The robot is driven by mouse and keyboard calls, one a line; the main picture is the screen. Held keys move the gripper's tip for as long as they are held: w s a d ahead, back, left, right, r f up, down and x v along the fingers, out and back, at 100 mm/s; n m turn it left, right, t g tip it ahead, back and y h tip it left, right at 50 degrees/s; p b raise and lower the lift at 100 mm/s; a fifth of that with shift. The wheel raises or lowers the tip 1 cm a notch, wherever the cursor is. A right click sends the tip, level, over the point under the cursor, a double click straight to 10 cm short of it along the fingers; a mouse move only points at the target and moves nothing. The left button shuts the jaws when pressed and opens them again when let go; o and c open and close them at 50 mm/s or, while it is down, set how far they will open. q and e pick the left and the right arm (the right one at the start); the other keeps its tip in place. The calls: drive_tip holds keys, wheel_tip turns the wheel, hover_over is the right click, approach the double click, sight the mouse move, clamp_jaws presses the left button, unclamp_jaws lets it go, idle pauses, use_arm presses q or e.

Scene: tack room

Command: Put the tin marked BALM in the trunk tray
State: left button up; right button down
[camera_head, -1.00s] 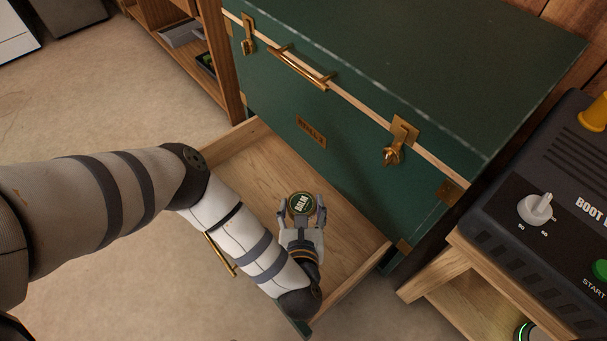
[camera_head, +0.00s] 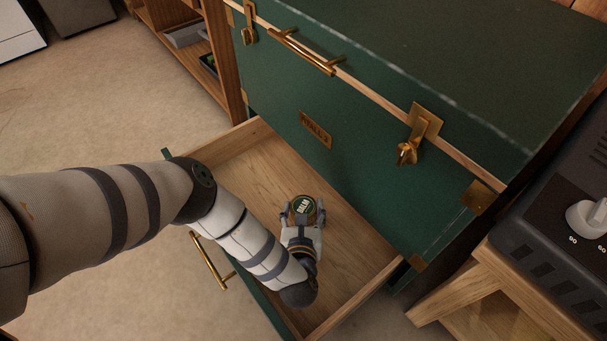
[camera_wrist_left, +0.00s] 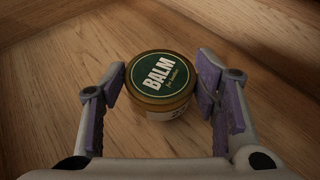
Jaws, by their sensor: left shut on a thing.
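The BALM tin (camera_head: 302,206) is a small round tin with a dark green lid and gold rim. It also shows large in the left wrist view (camera_wrist_left: 162,82), label up and slightly tilted in the picture. My left gripper (camera_head: 302,212) is shut on the tin, with a purple-padded finger on either side. It holds the tin inside the pulled-out wooden tray (camera_head: 262,160) of the green trunk (camera_head: 370,140). I cannot tell whether the tin touches the tray floor. My forearm hides part of the tray's front. My right gripper is not in view.
The trunk's front wall with brass latches (camera_head: 408,152) and a nameplate (camera_head: 316,128) rises behind the tray. A dark machine with a dial (camera_head: 590,217) sits on a wooden stand (camera_head: 462,288) at right. Shelves (camera_head: 222,75) stand at upper left. The tray floor around the tin looks bare.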

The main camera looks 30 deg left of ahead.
use_arm(q)
drive_tip(key=shift+f+b, duration=0.35)
drive_tip(key=shift+f, duration=0.05)
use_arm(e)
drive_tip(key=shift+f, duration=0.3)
use_arm(q)
drive_tip(key=o, duration=1.3)
drive_tip(key=shift+c, duration=0.2)
drive_tip(key=shift+r+p, duration=0.2)
drive_tip(key=shift+p, duration=0.1)
drive_tip(key=shift+r+p, duration=0.65)
drive_tip(key=shift+r, duration=0.05)
drive_tip(key=p+v, duration=0.4)
drive_tip(key=v, duration=0.7)
drive_tip(key=shift+s+d, duration=0.25)
drive_tip(key=shift+s, duration=0.15)
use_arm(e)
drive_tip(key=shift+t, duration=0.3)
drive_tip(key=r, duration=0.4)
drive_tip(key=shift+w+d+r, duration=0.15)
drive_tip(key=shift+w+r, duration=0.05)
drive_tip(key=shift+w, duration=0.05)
